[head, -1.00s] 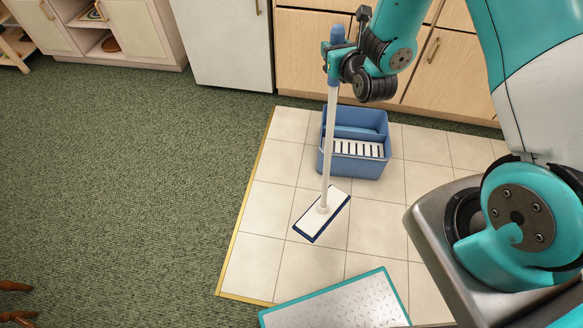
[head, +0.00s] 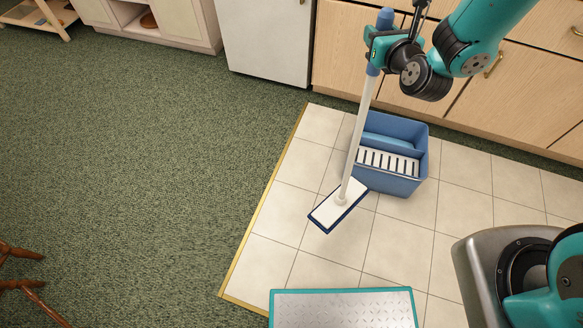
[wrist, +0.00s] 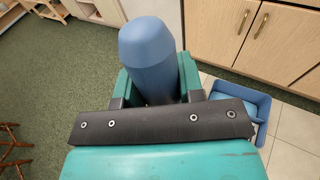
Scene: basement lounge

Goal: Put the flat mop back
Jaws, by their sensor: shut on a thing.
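The flat mop has a white pole (head: 357,140), a blue grip end and a flat white head (head: 338,207) with a dark blue edge. My gripper (head: 374,52) is shut on the mop's blue grip near its top. In the wrist view the blue grip (wrist: 148,55) stands between my jaws. The mop leans slightly, its head low over the pale tiles in front of the bucket; I cannot tell whether it touches the floor. The blue bucket (head: 410,178) with a white slotted wringer (head: 388,162) stands just behind and right of the pole. It partly shows in the wrist view (wrist: 258,101).
Pale tiles (head: 300,190) with a yellow edge strip meet green carpet (head: 150,180), which is open on the left. Wooden cabinets (head: 345,50) and a white appliance (head: 265,40) line the back. Chair legs (head: 20,270) show at lower left.

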